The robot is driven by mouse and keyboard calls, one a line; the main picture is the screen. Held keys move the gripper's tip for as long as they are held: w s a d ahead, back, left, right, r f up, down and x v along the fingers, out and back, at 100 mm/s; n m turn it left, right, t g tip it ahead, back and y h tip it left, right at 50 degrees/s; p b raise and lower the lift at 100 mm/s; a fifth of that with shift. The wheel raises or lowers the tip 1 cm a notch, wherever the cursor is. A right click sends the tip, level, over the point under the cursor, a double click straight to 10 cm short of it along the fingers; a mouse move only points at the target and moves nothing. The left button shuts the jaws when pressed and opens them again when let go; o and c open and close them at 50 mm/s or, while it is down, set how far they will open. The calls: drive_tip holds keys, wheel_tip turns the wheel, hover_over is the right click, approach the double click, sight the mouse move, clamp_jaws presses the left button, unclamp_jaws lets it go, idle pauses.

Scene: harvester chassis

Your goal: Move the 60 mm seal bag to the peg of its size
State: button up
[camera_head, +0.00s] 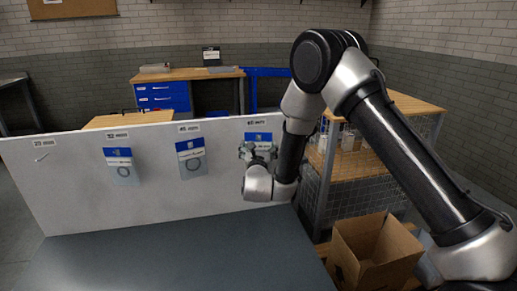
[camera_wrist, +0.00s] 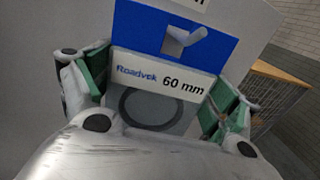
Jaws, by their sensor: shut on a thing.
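The 60 mm seal bag (camera_wrist: 160,88), clear with a blue header and a dark ring inside, is between the green-padded fingers of my gripper (camera_wrist: 155,95). Its label reads "Roadvok 60 mm". A pale forked peg (camera_wrist: 184,41) shows at the hole in the blue header; how far it passes through is unclear. In the head view my gripper (camera_head: 258,153) is shut on the bag at the right end of the white board (camera_head: 75,190), and the bag's blue header (camera_head: 258,137) shows above it. The small tag over this peg (camera_head: 257,124) seems to read 60 mm.
Two other blue-headed bags hang on the board, one left (camera_head: 120,167) and one nearer the middle (camera_head: 191,158). The far-left peg (camera_head: 41,158) is bare. An open cardboard box (camera_head: 372,255) stands at lower right, by a wire-sided shelf (camera_head: 345,180). The grey surface (camera_head: 190,260) before the board is clear.

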drive_tip(key=o, duration=0.7)
